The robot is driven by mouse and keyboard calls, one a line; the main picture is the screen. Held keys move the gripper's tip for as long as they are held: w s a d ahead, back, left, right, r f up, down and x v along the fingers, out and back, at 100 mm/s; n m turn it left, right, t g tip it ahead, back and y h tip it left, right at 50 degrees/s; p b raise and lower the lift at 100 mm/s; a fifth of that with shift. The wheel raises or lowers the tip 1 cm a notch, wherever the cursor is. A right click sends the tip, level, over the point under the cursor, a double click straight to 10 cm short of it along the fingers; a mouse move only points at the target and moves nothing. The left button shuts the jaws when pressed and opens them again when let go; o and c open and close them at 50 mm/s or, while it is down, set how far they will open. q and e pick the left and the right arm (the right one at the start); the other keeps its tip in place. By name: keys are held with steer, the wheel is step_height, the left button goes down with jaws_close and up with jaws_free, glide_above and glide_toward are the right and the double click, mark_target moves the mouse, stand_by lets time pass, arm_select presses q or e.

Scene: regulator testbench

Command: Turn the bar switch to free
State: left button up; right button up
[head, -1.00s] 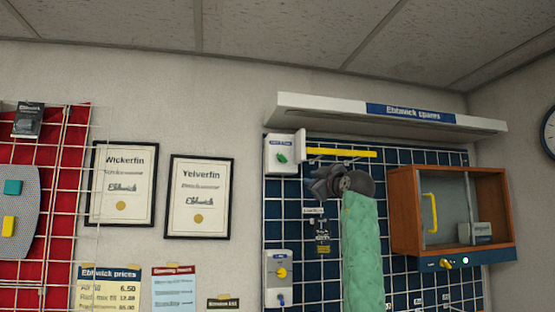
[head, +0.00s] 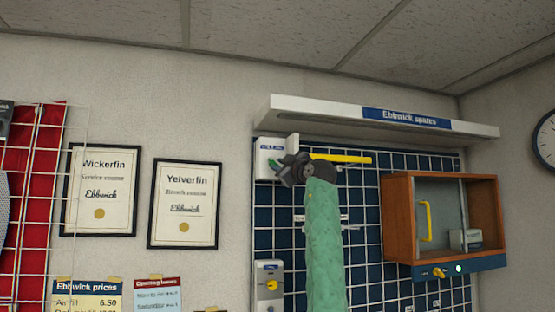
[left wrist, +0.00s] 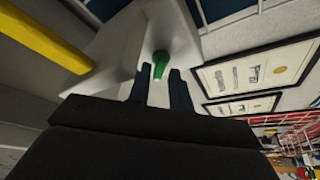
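A white switch box (head: 268,148) with a blue label hangs at the upper left of the blue grid panel. Its small green knob (head: 272,163) is partly covered by my left gripper (head: 279,171) in the head view. In the left wrist view the green knob (left wrist: 161,62) sits at the white box face (left wrist: 125,45), between and just beyond the two dark fingertips (left wrist: 159,70). The left fingers are apart with a gap around the knob; contact is not visible. A yellow bar (head: 352,159) runs to the right of the box. My right gripper is out of view.
A white shelf (head: 300,112) overhangs above the box. A wooden cabinet (head: 398,220) with a yellow handle stands out at the right. A grey plate with a yellow knob (head: 272,286) is below. Framed certificates (head: 183,204) hang at the left.

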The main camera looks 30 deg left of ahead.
arm_select(q)
steer(key=shift+w+a+r+p, duration=0.25)
steer(key=shift+w+a+p, duration=0.05)
steer(key=shift+a, duration=0.2)
steer(key=shift+w+a+f, duration=0.1)
steer(key=shift+w+a, duration=0.05)
steer(key=shift+a, duration=0.25)
steer(key=shift+d, duration=0.15)
steer(key=shift+c, duration=0.4)
jaws_close()
